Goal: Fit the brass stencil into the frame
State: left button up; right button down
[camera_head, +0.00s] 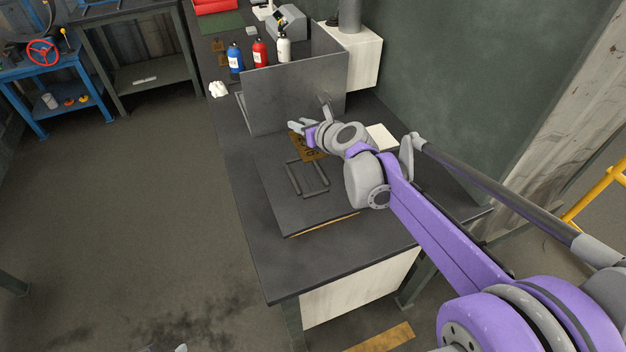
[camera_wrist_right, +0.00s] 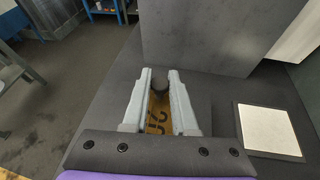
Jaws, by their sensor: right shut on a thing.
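The brass stencil (camera_head: 312,153) is a yellowish plate with dark cut-out characters, partly hidden under my right gripper (camera_head: 299,127) in the head view. In the right wrist view, the stencil (camera_wrist_right: 157,120) shows between the fingers of my right gripper (camera_wrist_right: 160,80), which are shut on its dark round knob (camera_wrist_right: 160,88). The frame (camera_head: 291,180) is a thin dark rectangle on a dark board; the stencil is beyond its far side, not inside it. I cannot tell how high the stencil is above the board. My left gripper is not in view.
A grey upright metal panel (camera_head: 285,97) stands just behind the gripper. Blue (camera_head: 235,60), red (camera_head: 259,53) and white (camera_head: 284,48) bottles stand beyond it. A pale square pad (camera_wrist_right: 268,128) lies to the right. The near workbench top (camera_head: 290,275) is clear.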

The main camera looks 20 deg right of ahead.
jog(key=shift+s+a+f, duration=0.1)
jog(key=shift+a+f, duration=0.1)
jog(key=shift+f, duration=0.45)
send_over(301, 165)
notch_tip(301, 165, down, 5)
jog(key=shift+s+f+b, duration=0.1)
jog(key=shift+f+b, duration=0.05)
jog(key=shift+b, duration=0.3)
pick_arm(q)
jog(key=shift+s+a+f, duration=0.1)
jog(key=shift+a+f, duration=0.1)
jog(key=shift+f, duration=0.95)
pick_arm(e)
jog(key=shift+f, duration=2.3)
pick_arm(q)
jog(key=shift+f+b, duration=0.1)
jog(key=shift+b, duration=0.25)
pick_arm(e)
jog(key=shift+a+f, duration=0.1)
jog(key=c, duration=0.7)
grip_release()
jog(key=shift+r, duration=0.2)
jog(key=p+v, duration=0.1)
jog(key=v, duration=1.1)
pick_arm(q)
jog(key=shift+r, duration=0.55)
pick_arm(e)
jog(key=shift+f, duration=0.1)
